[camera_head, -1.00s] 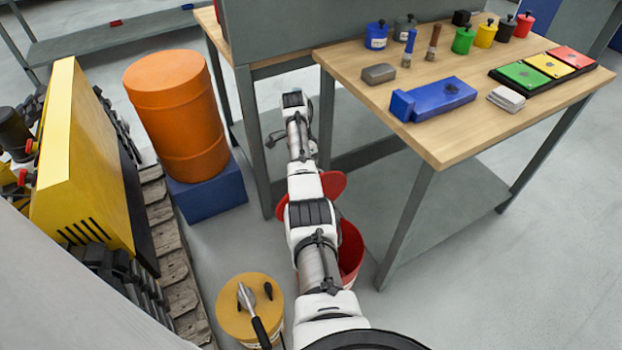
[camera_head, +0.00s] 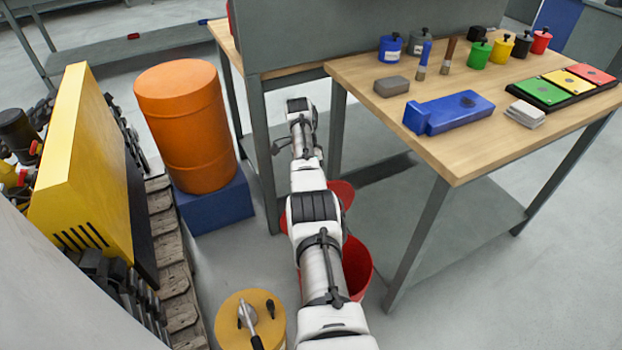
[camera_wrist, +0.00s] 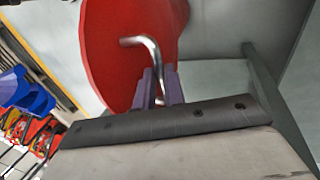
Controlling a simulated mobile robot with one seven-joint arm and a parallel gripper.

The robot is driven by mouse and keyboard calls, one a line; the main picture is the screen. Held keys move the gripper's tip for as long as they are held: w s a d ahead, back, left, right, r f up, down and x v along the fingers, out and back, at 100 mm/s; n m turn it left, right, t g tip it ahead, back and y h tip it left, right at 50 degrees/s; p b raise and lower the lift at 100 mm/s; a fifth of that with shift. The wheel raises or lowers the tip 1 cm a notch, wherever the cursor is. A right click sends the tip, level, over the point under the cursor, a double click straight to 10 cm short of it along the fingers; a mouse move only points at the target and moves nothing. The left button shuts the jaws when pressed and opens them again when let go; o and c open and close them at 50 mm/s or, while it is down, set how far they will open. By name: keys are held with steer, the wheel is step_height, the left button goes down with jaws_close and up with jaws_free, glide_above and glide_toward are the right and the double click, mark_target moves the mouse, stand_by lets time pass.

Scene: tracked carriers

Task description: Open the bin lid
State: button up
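The red bin (camera_head: 358,268) stands on the floor, partly hidden behind my arm in the head view. Its red lid (camera_head: 343,193) shows above and behind it, tilted up from the rim, with its middle hidden by my arm. In the wrist view the lid (camera_wrist: 118,50) is a large red disc seen at a slant, with a bent metal handle (camera_wrist: 143,42). My gripper (camera_wrist: 160,78) has two purple fingers close together, with the handle's rod between them. The gripper is hidden in the head view.
A workbench (camera_head: 470,160) with pots, brushes and blocks stands right of the bin, its leg close by. An orange drum (camera_head: 188,125) on a blue block (camera_head: 215,200) and a yellow tracked carrier (camera_head: 85,165) stand left. A yellow-lidded bucket (camera_head: 236,310) is in front.

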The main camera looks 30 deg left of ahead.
steer(key=o, duration=0.4)
steer(key=shift+s+f, duration=0.1)
steer(key=shift+f, duration=0.5)
steer(key=shift+r, duration=0.25)
steer(key=shift+r, duration=0.1)
step_height(320, 180, up, 20)
steer(key=p, duration=1.7)
steer(key=shift+p, duration=0.35)
